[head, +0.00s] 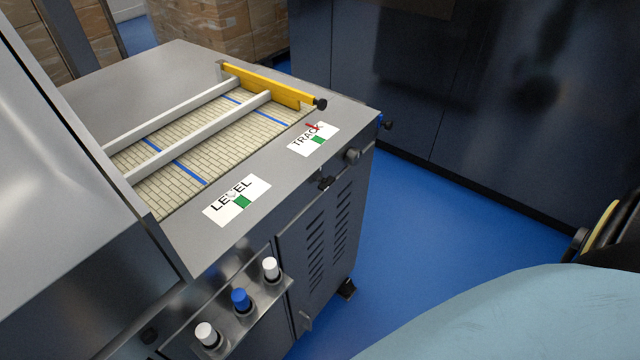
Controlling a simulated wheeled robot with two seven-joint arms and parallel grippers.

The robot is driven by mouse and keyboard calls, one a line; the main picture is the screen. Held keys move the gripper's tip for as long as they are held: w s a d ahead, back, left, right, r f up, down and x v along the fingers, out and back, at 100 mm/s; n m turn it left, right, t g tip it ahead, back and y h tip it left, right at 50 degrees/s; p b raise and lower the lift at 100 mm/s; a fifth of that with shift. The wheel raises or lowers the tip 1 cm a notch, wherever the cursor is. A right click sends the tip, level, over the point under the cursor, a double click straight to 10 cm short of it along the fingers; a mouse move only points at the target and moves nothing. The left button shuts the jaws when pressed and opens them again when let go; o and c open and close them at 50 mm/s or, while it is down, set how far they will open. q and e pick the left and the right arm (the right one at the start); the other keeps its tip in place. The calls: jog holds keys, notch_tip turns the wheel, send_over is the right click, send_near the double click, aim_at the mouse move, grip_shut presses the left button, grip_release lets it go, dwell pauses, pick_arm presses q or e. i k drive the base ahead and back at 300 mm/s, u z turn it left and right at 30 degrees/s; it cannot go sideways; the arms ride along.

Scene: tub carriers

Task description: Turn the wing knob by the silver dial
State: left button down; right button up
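A small black knob (326,183), which looks like the wing knob, sits on the front edge of the grey machine (250,222), between the LEVEL and TRACK labels. A round grey dial (352,156) is just to its right on the same face, below the TRACK label (314,139). The LEVEL label (237,200) is to the knob's left. The knob is too small to tell its exact angle. Another dark knob with some blue (385,122) is at the machine's far right corner. Neither of my grippers shows in the head view.
A slatted conveyor belt (185,160) lies under two pale rails and a yellow bar (262,84). A bracket (243,312) with white and blue knobs juts from the front. Dark cabinets (480,90) stand behind. Blue floor (430,220) is open right of the machine.

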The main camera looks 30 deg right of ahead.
aim_at(325, 184)
jog(key=u, duration=1.7)
jog(key=k, duration=0.75)
jog(key=z, duration=1.75)
